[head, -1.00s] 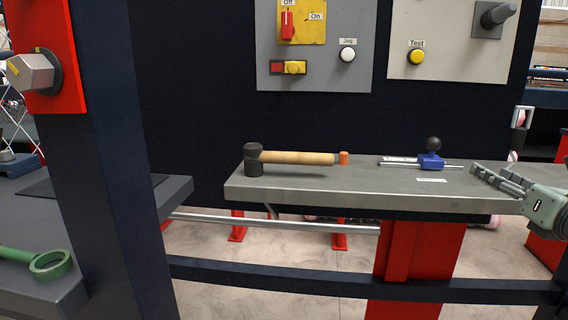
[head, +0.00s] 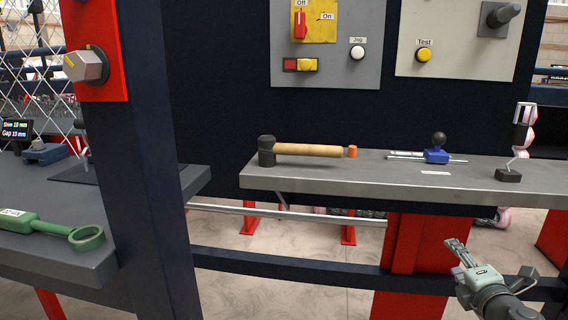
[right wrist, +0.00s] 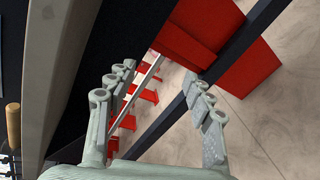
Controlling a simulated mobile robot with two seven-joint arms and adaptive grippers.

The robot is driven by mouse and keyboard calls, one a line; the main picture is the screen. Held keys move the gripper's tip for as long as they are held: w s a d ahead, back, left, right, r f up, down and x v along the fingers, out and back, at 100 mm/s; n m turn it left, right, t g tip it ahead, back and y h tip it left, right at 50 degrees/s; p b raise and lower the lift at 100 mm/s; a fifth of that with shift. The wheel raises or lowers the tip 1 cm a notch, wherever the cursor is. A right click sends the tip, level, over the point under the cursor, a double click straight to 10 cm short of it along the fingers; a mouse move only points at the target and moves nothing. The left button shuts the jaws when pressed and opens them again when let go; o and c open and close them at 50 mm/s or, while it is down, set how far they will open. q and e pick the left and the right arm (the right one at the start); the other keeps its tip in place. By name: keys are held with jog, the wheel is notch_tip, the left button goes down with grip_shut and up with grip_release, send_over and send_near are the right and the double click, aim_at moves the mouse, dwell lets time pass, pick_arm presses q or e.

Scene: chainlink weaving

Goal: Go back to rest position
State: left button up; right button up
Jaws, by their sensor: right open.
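My right gripper (head: 458,252) is at the lower right of the head view, below and in front of the grey shelf (head: 330,185). In the right wrist view its two fingers (right wrist: 160,88) stand wide apart with nothing between them. The red supports and the floor show beyond the fingers. My left gripper is not in the head view.
On the shelf lie a mallet (head: 310,150) and a blue tool (head: 436,156); a pink and black device (head: 520,140) stands at its right. A dark post (head: 150,180) and a low rail (head: 290,264) are nearby.

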jog(key=s+a+f+m+g, duration=0.2)
jog(key=s+f+m, duration=0.2)
jog(key=f, duration=0.4)
jog(key=s+a+f+m+g, duration=0.1)
jog(key=s+f+m+g, duration=0.2)
jog(key=f, duration=0.5)
jog(key=s+a+f+m+g, duration=0.2)
jog(key=s+f+m, duration=0.2)
jog(key=f, duration=0.4)
jog(key=s+a+f+m+g+y, duration=0.1)
jog(key=s+a+f+m+g, duration=0.1)
jog(key=s+a+f, duration=0.3)
jog(key=s+a+f+m+g+y, duration=0.1)
jog(key=s+a+f+m+g, duration=0.2)
jog(key=s+f, duration=0.7)
jog(key=s+a+m, duration=0.2)
jog(key=s, duration=0.1)
jog(key=shift+f, duration=0.25)
